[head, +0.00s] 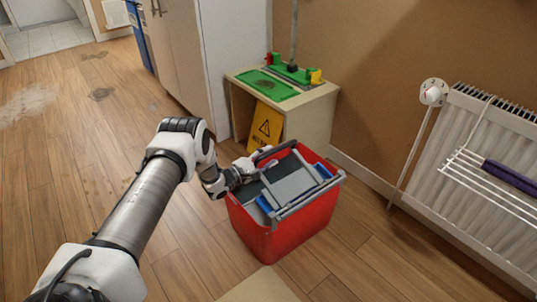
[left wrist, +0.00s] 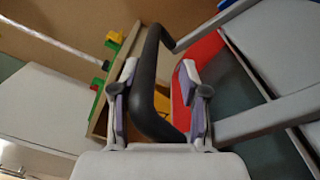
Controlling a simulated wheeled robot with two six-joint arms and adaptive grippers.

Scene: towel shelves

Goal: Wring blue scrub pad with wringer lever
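A red bucket (head: 285,238) stands on the floor with a grey wringer (head: 294,186) on top. Blue pieces show at both ends of the wringer's grey plate, one at the near left (head: 264,204) and one at the right (head: 322,171); I cannot tell whether they are the scrub pad. My left gripper (head: 264,166) is at the bucket's far-left rim. In the left wrist view, the dark curved wringer lever (left wrist: 147,85) passes between my gripper's fingers (left wrist: 160,80). The fingers stand apart, with gaps beside the lever. My right gripper is not in view.
A small wooden cabinet (head: 317,117) with green trays and a yellow warning sign (head: 265,126) stands behind the bucket. A white radiator (head: 487,165) with a wire rack (head: 490,182) is at the right. The wooden floor at left is open, with stains (head: 101,94).

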